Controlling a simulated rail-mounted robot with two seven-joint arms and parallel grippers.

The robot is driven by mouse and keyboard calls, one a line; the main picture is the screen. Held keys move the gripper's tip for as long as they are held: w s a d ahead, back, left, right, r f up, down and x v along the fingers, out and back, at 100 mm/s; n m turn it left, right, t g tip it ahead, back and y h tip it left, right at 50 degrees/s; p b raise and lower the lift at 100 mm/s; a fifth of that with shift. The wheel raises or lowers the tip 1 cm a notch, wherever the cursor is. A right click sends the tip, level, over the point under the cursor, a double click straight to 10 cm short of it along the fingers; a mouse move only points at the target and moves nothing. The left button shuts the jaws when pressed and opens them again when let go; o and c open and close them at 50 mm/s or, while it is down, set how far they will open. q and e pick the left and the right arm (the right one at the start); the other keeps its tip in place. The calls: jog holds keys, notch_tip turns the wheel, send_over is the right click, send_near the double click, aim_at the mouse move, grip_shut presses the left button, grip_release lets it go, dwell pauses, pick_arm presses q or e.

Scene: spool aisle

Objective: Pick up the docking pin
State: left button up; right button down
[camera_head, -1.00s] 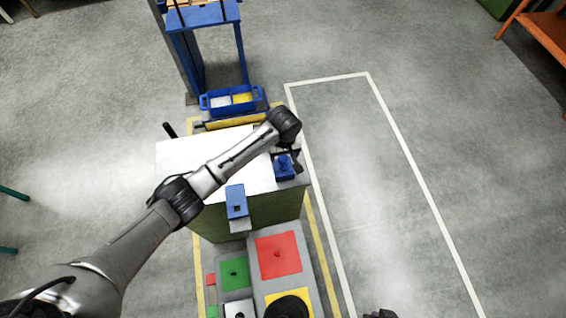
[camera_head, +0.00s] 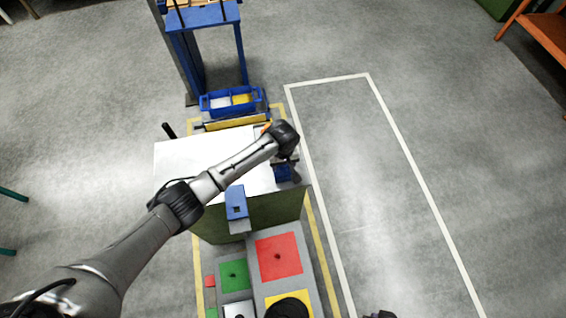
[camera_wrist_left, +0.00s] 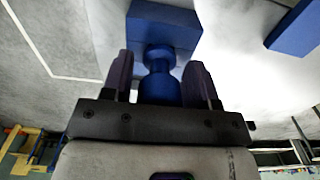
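The docking pin, a blue knobbed peg, stands in a blue block (camera_head: 283,174) at the right edge of the white-topped cabinet. In the left wrist view the pin (camera_wrist_left: 158,60) rises from its block (camera_wrist_left: 165,23) between the two dark fingers. My left gripper (camera_wrist_left: 160,78) is open around the pin, with a narrow gap at least on the left side. In the head view my left wrist hides most of the pin and the fingers.
A blue tray (camera_head: 231,112) stands behind the white top (camera_head: 185,160). Red (camera_head: 279,256) and green (camera_head: 234,274) pads lie in front. Open floor is on the right.

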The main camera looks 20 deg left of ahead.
pick_arm(q)
jog(key=c, duration=0.8)
jog(key=shift+r, duration=0.1)
